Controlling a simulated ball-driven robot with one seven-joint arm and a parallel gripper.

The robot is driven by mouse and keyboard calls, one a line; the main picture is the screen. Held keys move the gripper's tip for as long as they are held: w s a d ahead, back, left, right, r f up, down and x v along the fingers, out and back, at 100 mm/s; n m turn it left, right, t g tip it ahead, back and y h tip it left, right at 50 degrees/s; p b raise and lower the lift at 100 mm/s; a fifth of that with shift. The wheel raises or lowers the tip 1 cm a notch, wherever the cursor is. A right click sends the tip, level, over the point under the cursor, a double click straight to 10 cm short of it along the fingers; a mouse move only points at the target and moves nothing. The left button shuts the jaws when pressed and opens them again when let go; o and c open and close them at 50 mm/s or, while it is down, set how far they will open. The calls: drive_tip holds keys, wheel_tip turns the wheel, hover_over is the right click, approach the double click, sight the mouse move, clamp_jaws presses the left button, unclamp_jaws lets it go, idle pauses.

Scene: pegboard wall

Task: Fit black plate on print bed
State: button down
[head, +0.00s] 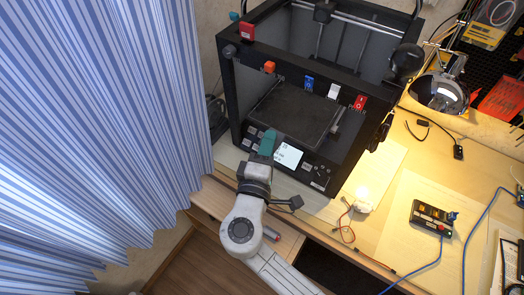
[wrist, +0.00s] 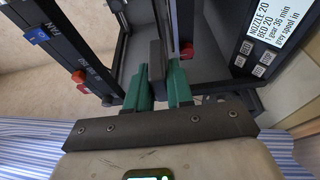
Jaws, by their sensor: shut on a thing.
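My gripper (head: 268,143) has teal fingers and reaches to the front of the open black printer (head: 345,58), above its control panel. In the wrist view my gripper (wrist: 159,70) is shut on the black plate (wrist: 155,56), seen edge-on as a dark strip between the fingers. In the head view the plate (head: 292,108) shows as a flat dark sheet inside the printer, over the print bed. The bed is mostly hidden under it. I cannot tell whether the plate touches the bed.
The lit display (head: 288,156) lies just below my gripper. A striped curtain (head: 95,100) hangs at left. A lamp (head: 440,92) and a small control box (head: 432,217) stand right.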

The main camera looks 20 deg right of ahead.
sight(279, 136)
drive_tip(key=shift+w+d, duration=0.8)
drive_tip(key=shift+d, duration=0.3)
drive_tip(key=shift+w+d, duration=0.75)
drive_tip(key=shift+d, duration=0.3)
drive_tip(key=shift+a+f+b, duration=0.1)
drive_tip(key=shift+f+b, duration=0.5)
drive_tip(key=shift+s, duration=0.2)
drive_tip(key=c, duration=0.9)
unclamp_jaws()
drive_tip(key=shift+o, duration=0.2)
drive_tip(key=o, duration=0.9)
drive_tip(key=shift+c, duration=0.2)
drive_tip(key=shift+f+b, duration=0.15)
drive_tip(key=shift+b, duration=0.15)
